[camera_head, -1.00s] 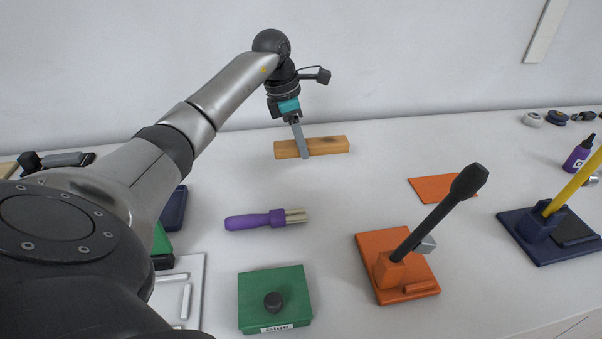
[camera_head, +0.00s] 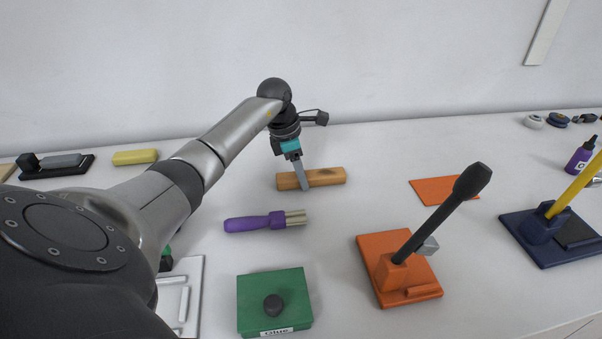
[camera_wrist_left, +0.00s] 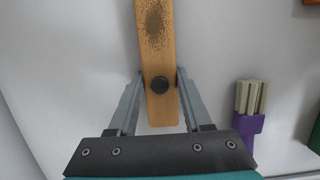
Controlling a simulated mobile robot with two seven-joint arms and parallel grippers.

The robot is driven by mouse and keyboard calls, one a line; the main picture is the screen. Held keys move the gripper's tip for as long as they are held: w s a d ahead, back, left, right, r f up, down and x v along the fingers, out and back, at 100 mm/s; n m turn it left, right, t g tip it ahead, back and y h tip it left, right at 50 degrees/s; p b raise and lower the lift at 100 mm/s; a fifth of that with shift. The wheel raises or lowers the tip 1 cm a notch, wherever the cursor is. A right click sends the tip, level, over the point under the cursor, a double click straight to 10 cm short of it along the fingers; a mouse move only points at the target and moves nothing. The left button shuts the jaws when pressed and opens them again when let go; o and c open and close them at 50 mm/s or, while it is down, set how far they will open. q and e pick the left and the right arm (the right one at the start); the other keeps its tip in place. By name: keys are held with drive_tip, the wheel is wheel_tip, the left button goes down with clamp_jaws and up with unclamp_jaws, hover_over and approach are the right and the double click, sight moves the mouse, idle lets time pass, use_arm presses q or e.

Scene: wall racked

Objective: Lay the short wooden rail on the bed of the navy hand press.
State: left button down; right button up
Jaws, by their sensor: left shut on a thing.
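The short wooden rail (camera_head: 330,178) is a light brown bar near the back middle of the table. My left gripper (camera_head: 305,186) is shut on it from above. In the left wrist view, the rail (camera_wrist_left: 157,50) passes between the fingers (camera_wrist_left: 160,82), with a dark speckled patch and a round black knob on top. I cannot tell how far it is above the table. The navy hand press (camera_head: 536,229) stands at the far right, with a dark flat bed (camera_head: 577,234) and a raised yellow lever. The bed looks bare. My right gripper is not in view.
An orange hand press (camera_head: 372,255) with a raised black lever stands between the rail and the navy press. An orange sheet (camera_head: 440,190), purple-handled brush (camera_head: 255,222), green Glue box (camera_head: 290,290) and purple bottle (camera_head: 579,158) are around. Clear table lies right of the rail.

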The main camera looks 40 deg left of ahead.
use_arm(q)
drive_tip(key=shift+c, duration=1.7)
unclamp_jaws()
drive_tip(key=shift+r, duration=0.3)
drive_tip(key=p+v, duration=0.1)
drive_tip(key=v, duration=1)
drive_tip(key=shift+r, duration=0.3)
drive_tip(key=shift+a, duration=0.1)
